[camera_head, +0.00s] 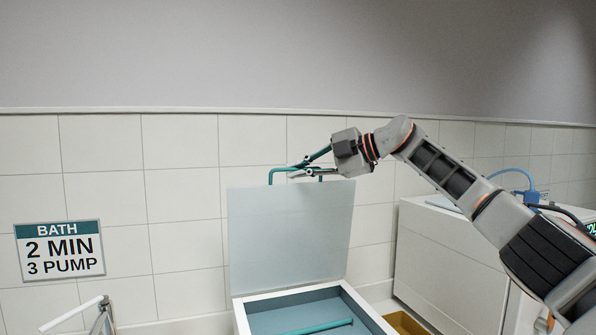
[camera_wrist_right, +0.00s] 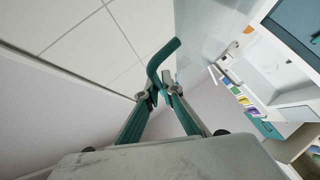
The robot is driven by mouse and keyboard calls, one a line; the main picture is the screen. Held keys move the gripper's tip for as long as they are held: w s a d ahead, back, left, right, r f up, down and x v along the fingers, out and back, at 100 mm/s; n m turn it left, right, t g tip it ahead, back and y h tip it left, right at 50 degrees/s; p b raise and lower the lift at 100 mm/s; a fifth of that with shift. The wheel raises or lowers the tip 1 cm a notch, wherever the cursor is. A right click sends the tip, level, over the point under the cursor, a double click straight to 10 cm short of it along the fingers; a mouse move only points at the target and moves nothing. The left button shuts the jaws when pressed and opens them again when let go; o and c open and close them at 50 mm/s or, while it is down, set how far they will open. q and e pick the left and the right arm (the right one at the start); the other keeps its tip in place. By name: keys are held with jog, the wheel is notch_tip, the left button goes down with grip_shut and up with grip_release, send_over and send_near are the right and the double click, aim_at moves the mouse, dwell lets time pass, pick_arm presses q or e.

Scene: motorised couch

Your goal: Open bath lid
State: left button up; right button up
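The bath lid (camera_head: 285,235) is a pale translucent panel standing nearly upright at the back of the open bath (camera_head: 240,312), whose blue-grey inside shows. A teal bar handle (camera_head: 279,170) runs along the lid's top edge. My right gripper (camera_head: 297,169) is at this handle, its fingers on either side of the bar. In the right wrist view the bent teal handle (camera_wrist_right: 153,68) passes between the fingertips (camera_wrist_right: 161,93), which look closed on it. Exact finger contact is small and hard to see. My left gripper is not seen.
A BATH sign (camera_head: 60,250) hangs on the tiled wall at left. A white cabinet (camera_head: 450,265) with a blue hose (camera_head: 530,188) stands at right, behind my right arm. A teal rod (camera_head: 320,328) shows inside the bath. A yellowish bin (camera_head: 405,323) sits beside it.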

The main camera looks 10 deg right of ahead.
jog(key=shift+o, duration=0.8)
jog(key=shift+s+r, duration=0.1)
jog(key=shift+d, duration=0.15)
jog(key=v, duration=1.2)
